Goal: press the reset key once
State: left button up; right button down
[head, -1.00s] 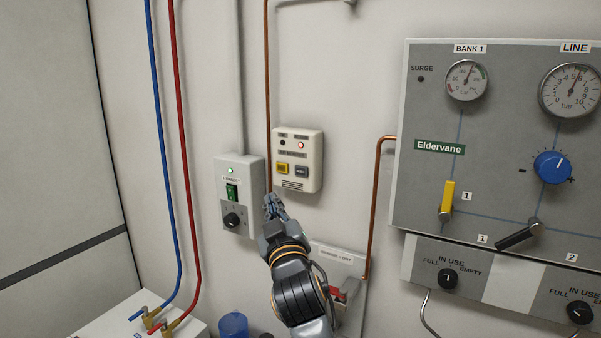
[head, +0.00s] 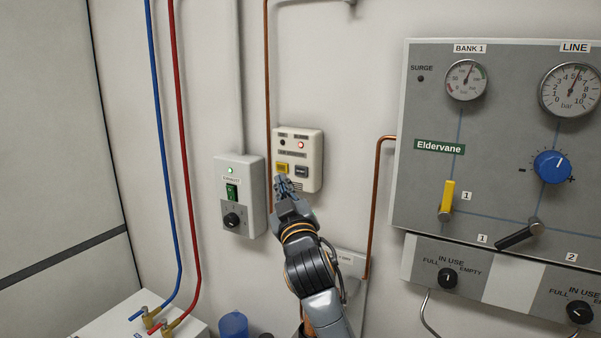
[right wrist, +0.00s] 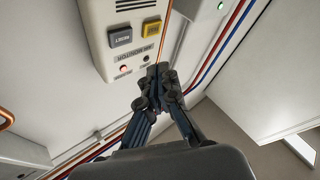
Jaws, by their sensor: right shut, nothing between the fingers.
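The cream air monitor box (head: 313,148) is fixed to the back wall. Its grey reset key (head: 301,171) sits right of a yellow key (head: 282,168), in the lower half of the front. In the right wrist view the box is upside down, with the key (right wrist: 120,37) lettered RESET and the yellow key (right wrist: 152,28) to its right. My right gripper (head: 283,180) is shut and empty, its tips just below the yellow key in the head view. In the wrist view the tips (right wrist: 158,72) appear apart from both keys. My left gripper is out of view.
A red lamp (head: 300,145) is lit on the monitor. A switch box (head: 240,197) with a green switch and black knob stands left, beyond a copper pipe (head: 267,90). A large gauge panel (head: 500,150) stands right. Blue and red pipes run down the left.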

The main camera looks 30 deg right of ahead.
aim_at(293, 165)
jog(key=shift+w+d, duration=0.4)
jog(key=shift+d, duration=0.3)
jog(key=shift+w+d, duration=0.4)
jog(key=shift+d, duration=0.25)
jog(key=shift+w+d, duration=0.4)
jog(key=shift+d, duration=0.3)
jog(key=shift+w+d+p, duration=0.2)
jog(key=shift+d+p, duration=0.1)
jog(key=shift+d, duration=0.1)
jog(key=shift+w+d, duration=0.2)
jog(key=shift+d, duration=0.1)
dwell(0.5)
jog(key=shift+a, duration=0.1)
dwell(0.3)
jog(key=shift+s+a, duration=0.45)
jog(key=shift+a, duration=0.15)
jog(key=a, duration=0.1)
jog(key=s+a, duration=0.1)
jog(key=a, duration=0.1)
jog(key=s+a, duration=0.1)
jog(key=shift+s+a+p, duration=0.15)
jog(key=shift+s+p, duration=0.1)
jog(key=shift+p, duration=0.1)
